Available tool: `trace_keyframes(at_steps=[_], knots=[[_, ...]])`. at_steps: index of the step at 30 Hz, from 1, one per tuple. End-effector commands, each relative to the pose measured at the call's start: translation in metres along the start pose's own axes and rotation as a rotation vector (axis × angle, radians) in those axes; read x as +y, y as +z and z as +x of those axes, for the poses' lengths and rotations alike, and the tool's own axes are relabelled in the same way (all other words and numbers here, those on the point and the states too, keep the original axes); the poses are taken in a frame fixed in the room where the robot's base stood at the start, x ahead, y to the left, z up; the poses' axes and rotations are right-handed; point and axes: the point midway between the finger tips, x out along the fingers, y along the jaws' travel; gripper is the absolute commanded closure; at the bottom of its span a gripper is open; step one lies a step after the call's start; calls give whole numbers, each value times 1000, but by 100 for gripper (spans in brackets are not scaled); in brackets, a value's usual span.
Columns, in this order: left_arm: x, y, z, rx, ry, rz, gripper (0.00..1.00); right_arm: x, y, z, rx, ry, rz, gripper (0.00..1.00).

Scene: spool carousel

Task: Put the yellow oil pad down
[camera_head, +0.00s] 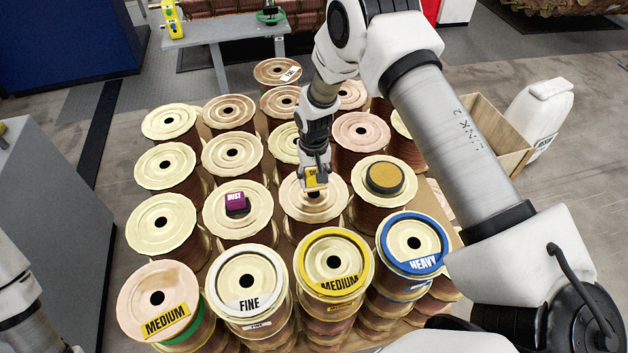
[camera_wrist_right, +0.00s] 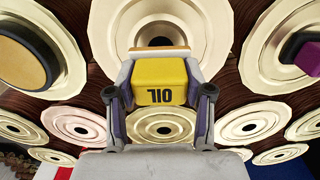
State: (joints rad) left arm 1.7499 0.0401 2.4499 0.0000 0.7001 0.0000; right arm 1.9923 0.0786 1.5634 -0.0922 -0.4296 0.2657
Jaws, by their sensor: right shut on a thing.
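My right gripper (camera_head: 315,172) is shut on the yellow oil pad (camera_head: 316,182). They are over the pale flange of a spool (camera_head: 314,208) in the middle of the group, near its centre hole. In the right wrist view the pad (camera_wrist_right: 158,75) sits between the two fingers of the gripper (camera_wrist_right: 160,98), its OIL label reading upside down. The spool's flange (camera_wrist_right: 205,35) and dark hole lie just beyond the pad. I cannot tell whether the pad touches the flange. My left gripper is out of view.
A purple DUST pad (camera_head: 236,203) lies on the spool to the left. A round dark-yellow pad (camera_head: 384,177) lies on the spool to the right. Front spools carry MEDIUM, FINE and HEAVY labels. A cardboard box (camera_head: 497,135) and white container (camera_head: 538,115) stand at right.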

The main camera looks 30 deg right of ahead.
Motion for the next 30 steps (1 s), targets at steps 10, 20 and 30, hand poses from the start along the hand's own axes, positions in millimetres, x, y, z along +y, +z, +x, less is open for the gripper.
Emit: trace_keyframes(at_steps=[10, 20, 30], knots=[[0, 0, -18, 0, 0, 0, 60, 0, -2, 35, 1, -1, 0, 81], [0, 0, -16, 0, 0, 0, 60, 0, -1, 38, 0, -1, 0, 24], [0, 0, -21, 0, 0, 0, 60, 0, -2, 32, 1, -1, 0, 24]])
